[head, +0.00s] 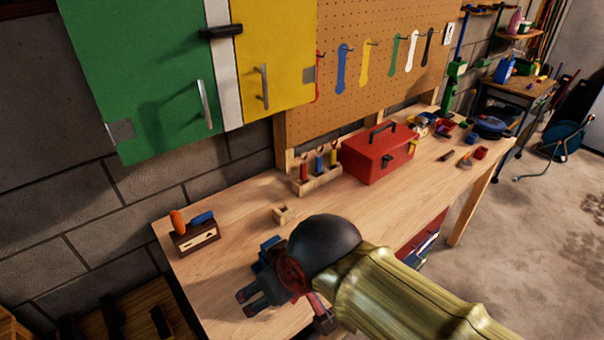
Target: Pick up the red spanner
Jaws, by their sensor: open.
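The red spanner (319,88) hangs on the pegboard (345,105) at the upper middle of the head view. Only a narrow strip of it shows beside the right edge of the yellow cabinet door, which hides the rest. My gripper (286,306) is low over the front left of the workbench, well below and apart from the spanner. It is open, and I see nothing held in it. My own arm partly hides it.
Blue, yellow, green, white and black spanners hang to the right. The yellow door (282,45) and green door (140,75) jut out above the workbench (225,255). A red toolbox (378,158), a screwdriver rack (317,182) and a wooden block (283,214) stand on the bench.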

